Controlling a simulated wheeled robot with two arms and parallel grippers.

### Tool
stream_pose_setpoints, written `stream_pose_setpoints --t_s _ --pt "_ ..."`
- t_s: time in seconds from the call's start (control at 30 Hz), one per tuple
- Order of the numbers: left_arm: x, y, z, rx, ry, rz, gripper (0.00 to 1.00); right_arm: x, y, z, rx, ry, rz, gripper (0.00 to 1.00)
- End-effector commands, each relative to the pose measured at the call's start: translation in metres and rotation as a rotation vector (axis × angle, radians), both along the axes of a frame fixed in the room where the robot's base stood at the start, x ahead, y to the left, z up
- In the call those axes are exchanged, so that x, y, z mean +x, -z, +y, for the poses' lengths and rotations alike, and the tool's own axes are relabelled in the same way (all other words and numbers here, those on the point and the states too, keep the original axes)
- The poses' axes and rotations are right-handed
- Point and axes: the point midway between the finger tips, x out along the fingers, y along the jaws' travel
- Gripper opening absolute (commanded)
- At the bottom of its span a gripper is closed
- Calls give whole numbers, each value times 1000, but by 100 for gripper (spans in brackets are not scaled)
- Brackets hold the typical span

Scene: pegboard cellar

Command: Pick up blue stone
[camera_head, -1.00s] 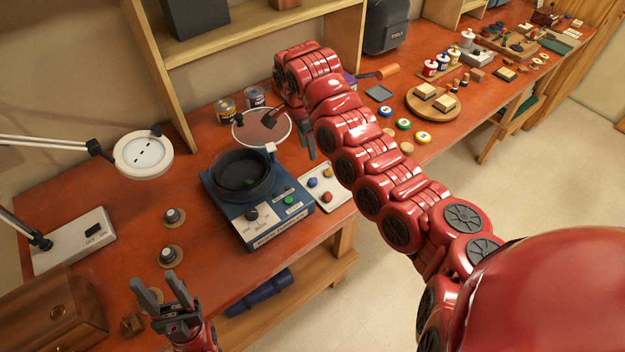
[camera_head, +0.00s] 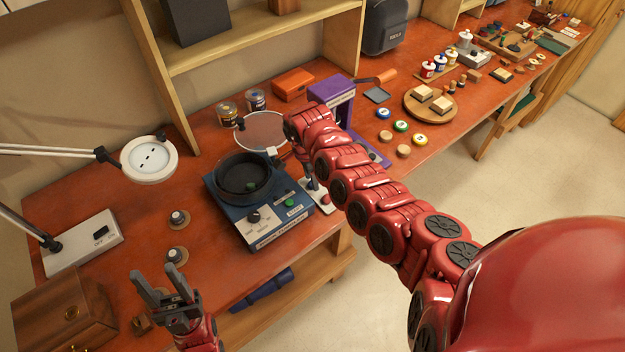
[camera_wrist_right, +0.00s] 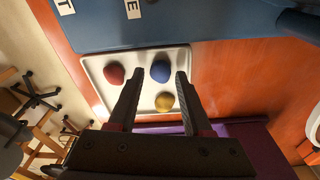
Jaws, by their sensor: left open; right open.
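In the right wrist view the blue stone (camera_wrist_right: 160,70) lies on a white tray (camera_wrist_right: 95,68). A red stone (camera_wrist_right: 114,74) is to its left and a yellow stone (camera_wrist_right: 165,102) is below it in the picture. My right gripper (camera_wrist_right: 159,80) is open and empty, pointing at the tray, with the blue stone showing between and just past its fingertips. In the head view the right arm hides most of the tray (camera_head: 318,206) and the blue stone; the red stone (camera_head: 326,198) shows. My left gripper (camera_head: 153,272) is open and empty at the front left.
A blue machine with a black bowl (camera_head: 243,178) stands directly left of the tray. A purple device (camera_head: 334,98) and an orange box (camera_head: 293,85) are behind the right arm. A lamp (camera_head: 150,158) and small knobs (camera_head: 178,217) stand further left.

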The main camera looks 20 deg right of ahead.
Motion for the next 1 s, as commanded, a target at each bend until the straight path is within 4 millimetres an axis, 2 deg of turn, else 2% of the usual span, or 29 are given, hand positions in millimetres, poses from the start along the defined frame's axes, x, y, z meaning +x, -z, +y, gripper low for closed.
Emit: stream_pose_setpoints --t_s 0.13,0.4,0.6,0.7,1.0 --pt "0 -4 0 0 0 0 50 -1 10 -1 1 0 2 50" --pt "0 -3 0 0 0 0 50 0 12 -2 2 2 0 50" --pt "0 -3 0 0 0 0 50 0 12 -2 1 2 -1 14" --pt "0 -3 0 0 0 0 50 0 12 -2 1 2 -1 0" --pt "0 -3 0 0 0 0 50 0 11 -2 1 2 -1 0"
